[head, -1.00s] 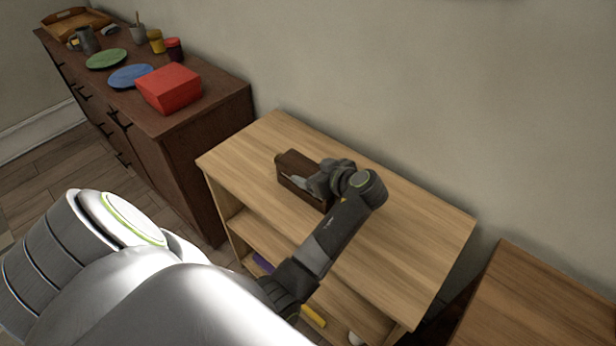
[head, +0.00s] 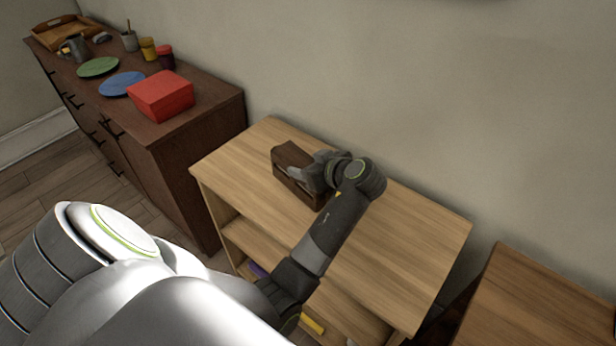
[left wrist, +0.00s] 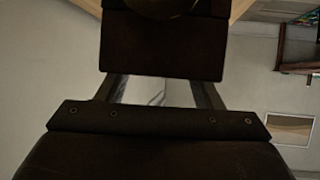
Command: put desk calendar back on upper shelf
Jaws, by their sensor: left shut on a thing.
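The desk calendar, a dark brown block-like piece (head: 292,165), is at the far left part of the light wooden shelf unit's top (head: 400,235). I cannot tell whether it touches the top or hangs just above it. My left gripper (head: 308,176) is shut on it from the right, and its fingers hide part of it. In the left wrist view, the dark calendar (left wrist: 165,48) fills the space beyond the fingers (left wrist: 160,92). My right gripper is not in view.
A dark sideboard (head: 185,135) on the left bears a red box (head: 160,95), a blue plate (head: 122,84), a green plate (head: 98,67), cups and a tray (head: 62,32). A yellow item (head: 312,325) lies lower in the shelf unit. Its top is clear on the right.

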